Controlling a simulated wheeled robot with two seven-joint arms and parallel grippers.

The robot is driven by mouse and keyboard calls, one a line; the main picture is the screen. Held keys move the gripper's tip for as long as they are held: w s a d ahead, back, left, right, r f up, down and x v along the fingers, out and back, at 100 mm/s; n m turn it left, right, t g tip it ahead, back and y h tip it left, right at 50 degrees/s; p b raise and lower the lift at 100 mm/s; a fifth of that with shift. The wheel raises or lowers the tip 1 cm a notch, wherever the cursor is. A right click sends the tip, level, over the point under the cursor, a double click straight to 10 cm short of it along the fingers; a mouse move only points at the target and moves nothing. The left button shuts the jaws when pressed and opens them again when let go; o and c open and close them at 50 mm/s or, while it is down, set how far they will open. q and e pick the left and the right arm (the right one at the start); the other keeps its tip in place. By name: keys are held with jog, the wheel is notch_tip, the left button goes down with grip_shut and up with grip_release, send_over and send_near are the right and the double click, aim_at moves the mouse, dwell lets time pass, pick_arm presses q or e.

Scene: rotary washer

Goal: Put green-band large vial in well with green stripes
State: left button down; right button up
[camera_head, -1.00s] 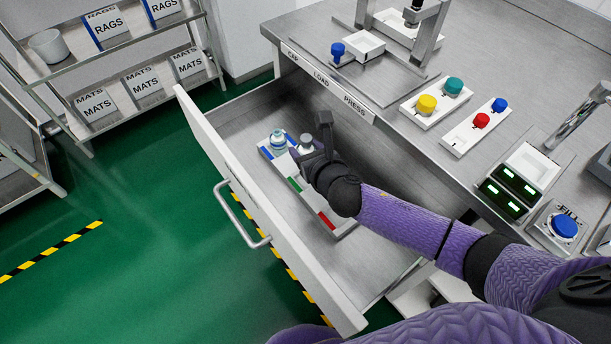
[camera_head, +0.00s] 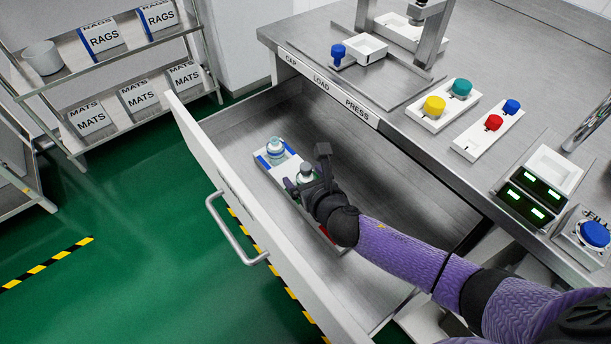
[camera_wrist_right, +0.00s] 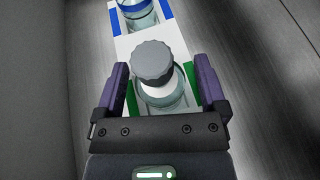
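A clear large vial with a grey cap (camera_head: 305,170) stands in the white rack (camera_head: 281,170) inside the open drawer; I cannot make out its band. In the right wrist view the vial (camera_wrist_right: 155,70) looks upright, with green stripes (camera_wrist_right: 189,82) on both sides of it. My right gripper (camera_wrist_right: 162,90) has its purple fingers on either side of the vial, with gaps showing the stripes, so it is open around it. In the head view my right gripper (camera_head: 308,180) partly hides the rack. My left gripper is not in view.
A blue-banded vial (camera_head: 276,148) stands in the rack's blue-striped well, beyond the grey-capped one. Drawer walls (camera_head: 235,185) enclose the rack. The bench (camera_head: 430,150) above holds coloured caps, a press and a fill station.

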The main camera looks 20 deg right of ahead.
aim_at(308, 177)
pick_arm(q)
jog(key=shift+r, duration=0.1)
pick_arm(e)
jog(key=shift+r, duration=0.1)
jog(key=p+v, duration=0.1)
jog(key=v, duration=0.1)
jog(key=p+v, duration=0.2)
jog(key=shift+r, duration=0.5)
jog(key=p+v, duration=0.2)
jog(key=v, duration=0.5)
jog(key=shift+s+f, duration=0.1)
jog(key=shift+s, duration=0.4)
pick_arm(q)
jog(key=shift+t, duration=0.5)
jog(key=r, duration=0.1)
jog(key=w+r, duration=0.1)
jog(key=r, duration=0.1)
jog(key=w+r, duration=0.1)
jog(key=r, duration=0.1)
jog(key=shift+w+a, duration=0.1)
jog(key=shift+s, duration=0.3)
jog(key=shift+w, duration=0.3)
